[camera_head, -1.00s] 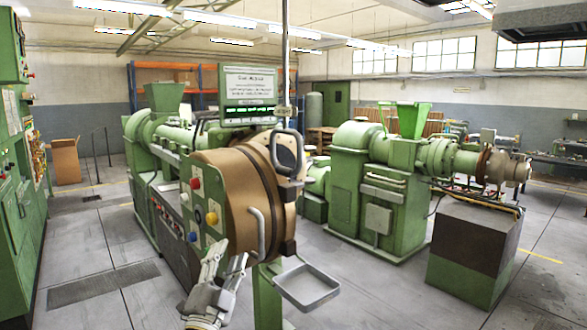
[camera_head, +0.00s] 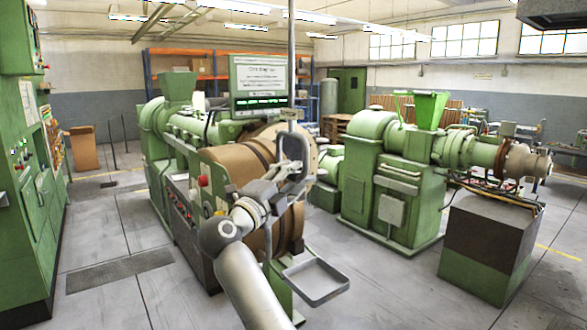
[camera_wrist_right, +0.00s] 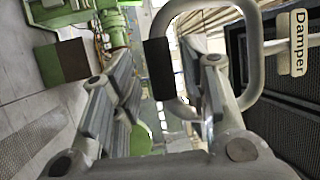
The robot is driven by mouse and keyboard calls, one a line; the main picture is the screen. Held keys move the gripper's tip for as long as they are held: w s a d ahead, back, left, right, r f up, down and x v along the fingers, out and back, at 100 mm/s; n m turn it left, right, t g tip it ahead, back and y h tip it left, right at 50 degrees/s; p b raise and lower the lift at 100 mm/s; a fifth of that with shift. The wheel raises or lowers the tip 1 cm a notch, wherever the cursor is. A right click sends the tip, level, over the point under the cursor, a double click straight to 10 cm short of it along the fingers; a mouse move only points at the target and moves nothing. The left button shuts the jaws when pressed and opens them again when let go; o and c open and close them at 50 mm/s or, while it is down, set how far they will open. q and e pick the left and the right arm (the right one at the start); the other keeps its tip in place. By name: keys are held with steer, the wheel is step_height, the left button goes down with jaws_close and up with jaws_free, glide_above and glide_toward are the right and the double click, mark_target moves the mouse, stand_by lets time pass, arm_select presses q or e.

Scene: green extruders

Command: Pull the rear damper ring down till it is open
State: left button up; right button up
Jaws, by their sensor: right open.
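The damper ring, a grey rounded loop with a dark grip, hangs upright at the green machine's round brown end (camera_head: 230,166) in the head view (camera_head: 306,150). In the right wrist view it stands large ahead (camera_wrist_right: 252,60), its dark grip (camera_wrist_right: 158,68) between my fingers in the picture. My right gripper (camera_head: 277,186) is just below and beside the ring, open and empty. In the wrist view its right finger overlaps the loop's opening; I cannot tell whether they touch. A "Damper" label (camera_wrist_right: 299,42) is at the right. My left gripper is not in view.
A thin vertical pole (camera_head: 291,50) rises above the ring. A display panel (camera_head: 259,84) stands behind it. A grey open tray frame (camera_head: 315,283) sticks out below. A second green machine (camera_head: 385,185) stands at the right. Bare floor lies between the machines.

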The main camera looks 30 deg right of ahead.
steer(key=shift+x, duration=0.85)
steer(key=shift+c, duration=0.3)
jaws_close()
